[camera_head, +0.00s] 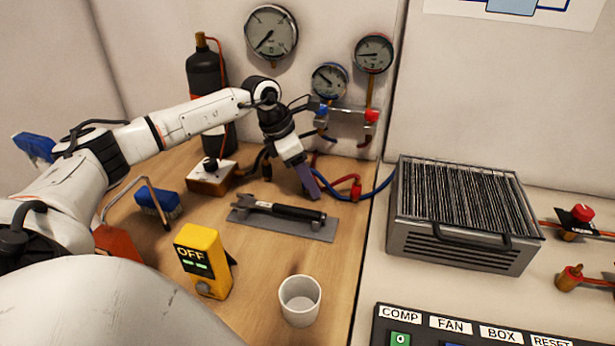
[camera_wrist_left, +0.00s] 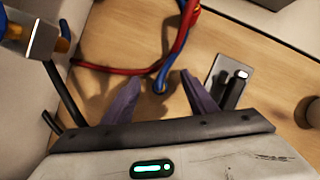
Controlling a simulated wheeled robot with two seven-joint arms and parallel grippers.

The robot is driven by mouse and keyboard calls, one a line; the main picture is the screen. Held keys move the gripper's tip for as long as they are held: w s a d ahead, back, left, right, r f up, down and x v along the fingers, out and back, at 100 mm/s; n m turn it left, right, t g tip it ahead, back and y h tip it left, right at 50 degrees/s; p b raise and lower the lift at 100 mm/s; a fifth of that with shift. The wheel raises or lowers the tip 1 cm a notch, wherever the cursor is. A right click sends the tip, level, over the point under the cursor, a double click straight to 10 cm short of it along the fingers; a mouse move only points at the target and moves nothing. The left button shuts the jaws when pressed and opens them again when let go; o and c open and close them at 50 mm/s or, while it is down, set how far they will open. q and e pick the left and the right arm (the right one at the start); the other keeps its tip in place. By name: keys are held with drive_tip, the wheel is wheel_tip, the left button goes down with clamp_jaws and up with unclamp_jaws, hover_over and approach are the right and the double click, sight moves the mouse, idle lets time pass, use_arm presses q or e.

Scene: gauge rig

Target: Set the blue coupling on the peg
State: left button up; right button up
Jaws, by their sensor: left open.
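My left gripper (camera_head: 307,188) is open above the wooden bench, its purple fingers pointing down; they also show in the left wrist view (camera_wrist_left: 161,78). The blue coupling (camera_wrist_left: 160,86), a small blue end with a brass-coloured ring, shows between the two fingers in the wrist view. It does not look gripped; whether a finger touches it I cannot tell. A blue hose (camera_wrist_left: 178,50) leads up from it. In the head view the gripper hides the coupling. I cannot make out the peg in either view. My right gripper is not in view.
A red hose coupling (camera_head: 356,188) is just right of the gripper. A manifold (camera_head: 347,122) is behind, a finned unit (camera_head: 465,215) at right.

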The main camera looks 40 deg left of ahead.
use_arm(q)
drive_tip(key=v, duration=1)
drive_tip(key=shift+r, duration=0.15)
